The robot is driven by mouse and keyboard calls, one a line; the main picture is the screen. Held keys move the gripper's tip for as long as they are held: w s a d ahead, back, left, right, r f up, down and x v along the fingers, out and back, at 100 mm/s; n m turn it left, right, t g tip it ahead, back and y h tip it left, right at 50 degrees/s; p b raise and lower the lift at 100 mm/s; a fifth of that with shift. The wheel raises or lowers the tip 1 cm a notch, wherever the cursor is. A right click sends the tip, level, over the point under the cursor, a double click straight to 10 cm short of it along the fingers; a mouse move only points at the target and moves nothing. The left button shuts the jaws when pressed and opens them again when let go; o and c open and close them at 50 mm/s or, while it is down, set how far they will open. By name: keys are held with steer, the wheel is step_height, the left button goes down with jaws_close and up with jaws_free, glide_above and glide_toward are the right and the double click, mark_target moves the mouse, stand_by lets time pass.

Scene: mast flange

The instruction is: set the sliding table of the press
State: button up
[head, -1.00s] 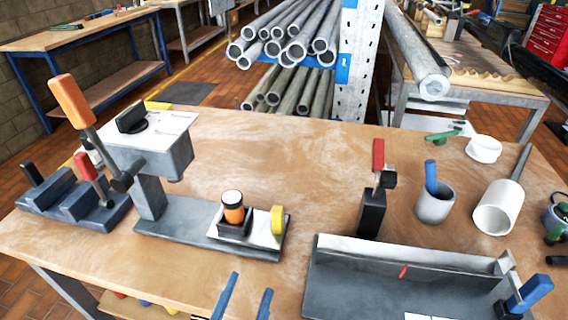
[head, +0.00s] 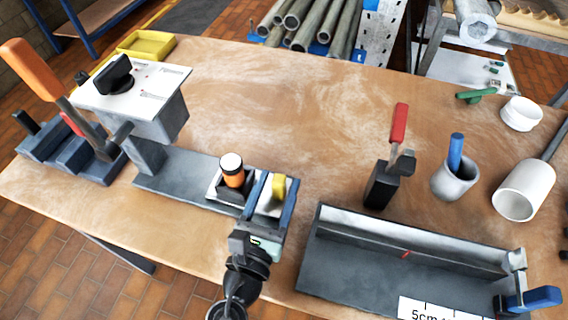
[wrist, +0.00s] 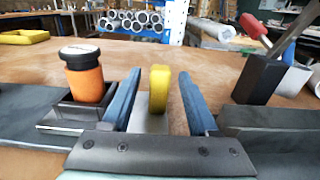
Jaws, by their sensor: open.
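The press (head: 140,105) stands at the left of the table, with an orange-handled lever (head: 32,68) tilted up to the left. Its grey base runs right and carries the sliding table (head: 213,192), a pale plate with a dark holder. An orange cylinder with a white and black top (head: 232,170) stands in the holder. The yellow grip (head: 279,187) stands upright at the plate's right end. My gripper (head: 273,190) is open, its blue fingers on either side of the yellow grip. In the wrist view the yellow grip (wrist: 159,88) shows between the fingers, with gaps both sides.
To the right are a grey channel-shaped fixture (head: 400,255) with a blue handle, a red-handled clamp (head: 390,170), a cup with a blue tool (head: 455,180) and a white tube (head: 523,190). A yellow bin (head: 146,45) sits behind the press. The table's back middle is clear.

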steer(key=shift+x, duration=2.15)
steer(key=shift+c, duration=0.2)
jaws_close()
steer(key=shift+a, duration=0.1)
